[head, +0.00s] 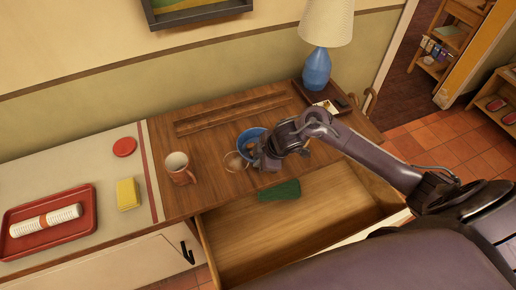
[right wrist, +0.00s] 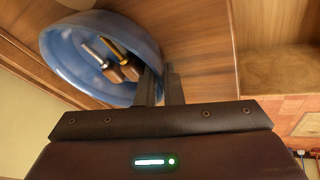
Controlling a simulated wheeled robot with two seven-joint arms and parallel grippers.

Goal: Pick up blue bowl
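The blue bowl (head: 247,135) sits on the wooden top, partly hidden by my right gripper (head: 266,158). In the right wrist view the bowl (right wrist: 70,60) fills the upper left. Small gold, silver and brown pieces (right wrist: 118,60) lie inside it. The fingers of my right gripper (right wrist: 160,85) stand close together at the bowl's near rim, one on the inner side and one on the outer side. The bowl's wall fills the narrow gap between them. No lift off the top is visible. My left gripper is not in view.
A clear glass dish (head: 235,162) stands beside the bowl, with a mug (head: 179,168) farther left. An open drawer (head: 300,225) below holds a green item (head: 280,190). A blue lamp (head: 317,70) and a dark tray (head: 325,97) stand behind at the right.

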